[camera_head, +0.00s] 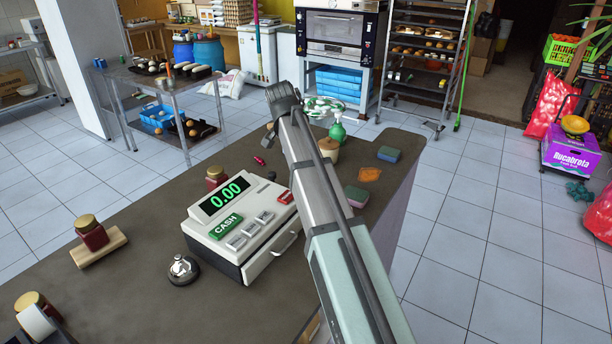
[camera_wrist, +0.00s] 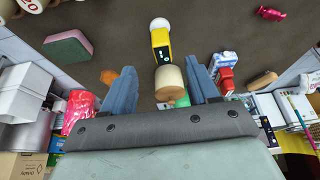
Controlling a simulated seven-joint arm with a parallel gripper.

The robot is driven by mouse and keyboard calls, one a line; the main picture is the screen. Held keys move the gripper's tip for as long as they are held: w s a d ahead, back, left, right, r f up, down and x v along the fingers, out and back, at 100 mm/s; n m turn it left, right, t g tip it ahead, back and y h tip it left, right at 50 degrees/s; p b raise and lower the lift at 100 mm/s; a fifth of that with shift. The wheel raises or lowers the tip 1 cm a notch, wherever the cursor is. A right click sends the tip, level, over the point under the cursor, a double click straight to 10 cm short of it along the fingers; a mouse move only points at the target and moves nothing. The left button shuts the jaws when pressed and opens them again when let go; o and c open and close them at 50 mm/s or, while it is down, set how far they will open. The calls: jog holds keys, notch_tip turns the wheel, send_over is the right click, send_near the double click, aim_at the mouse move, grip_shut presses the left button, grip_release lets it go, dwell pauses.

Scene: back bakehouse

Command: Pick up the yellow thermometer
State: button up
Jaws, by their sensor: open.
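The yellow thermometer (camera_wrist: 161,42) shows in the wrist view on the dark counter, with a white rounded end and a small dark display. I cannot make it out in the head view, where my arm covers part of the counter. My gripper (camera_wrist: 163,66) is open, one blue finger on each side, with nothing held. The thermometer lies ahead of the gap between the fingertips, roughly in line with it. A cream jar with a tan top (camera_wrist: 172,82) appears between the fingers, just below the thermometer in the picture, and overlaps its lower end.
A sponge (camera_wrist: 68,46) and an orange cloth (camera_wrist: 108,76) lie left in the wrist view; a red and blue carton (camera_wrist: 224,68) is right.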

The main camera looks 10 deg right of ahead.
jog(key=shift+w+x, duration=0.15)
jog(key=shift+x, duration=2.4)
jog(key=shift+w+x, duration=0.1)
jog(key=shift+x, duration=2.4)
jog(key=shift+d+r, duration=0.1)
jog(key=c, duration=1.1)
